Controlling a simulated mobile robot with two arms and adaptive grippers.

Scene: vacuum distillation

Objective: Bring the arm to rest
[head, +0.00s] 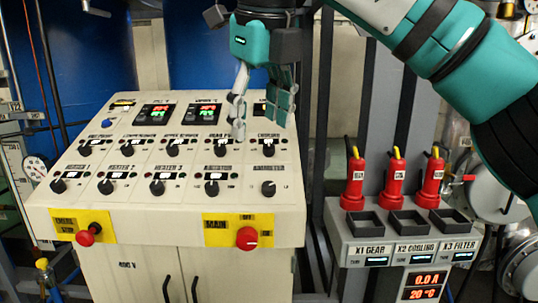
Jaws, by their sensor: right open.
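My right arm (470,70) comes in from the upper right. Its teal and grey gripper (262,110) points down over the back right part of the cream control panel (75,185). The fingers are apart with nothing visible between them. They hide part of the panel near the back row of switches; I cannot tell whether the fingertips touch it. My left gripper is not in view.
The panel has rows of black knobs (212,188), two red buttons (247,238) on yellow plates and lit displays (155,113). To the right, three red plugs (396,178) stand behind empty black sockets (409,222) on a grey box. Pipes and gauges (490,190) fill the far right.

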